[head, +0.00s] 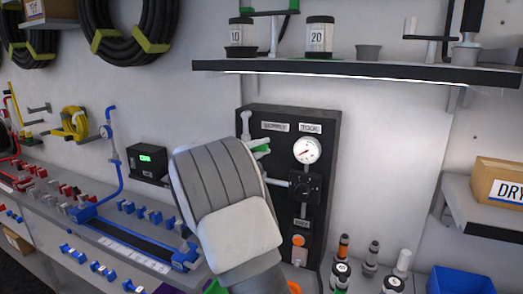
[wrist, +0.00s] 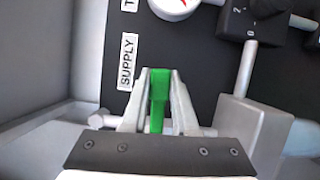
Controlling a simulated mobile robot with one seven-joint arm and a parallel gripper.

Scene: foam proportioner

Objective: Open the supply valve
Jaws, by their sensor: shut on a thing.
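The black proportioner panel (head: 330,135) stands against the wall in the head view. Its SUPPLY label (head: 276,127) is at the upper left, and it reads sideways in the wrist view (wrist: 128,62). The green supply valve handle (wrist: 158,105) lies between my two fingers in the wrist view. My gripper (wrist: 158,78) is shut on this handle. In the head view my gripper (head: 262,146) is at the panel's upper left, with a bit of green showing there. My own arm hides the panel's lower left, and the valve body is mostly covered.
A round gauge (head: 307,150) and a black selector block (head: 305,187) sit right of the handle. A shelf (head: 360,70) hangs above. Bottles (head: 394,284) and a blue bin (head: 462,281) stand at the lower right. Blue piping (head: 117,170) is at the left.

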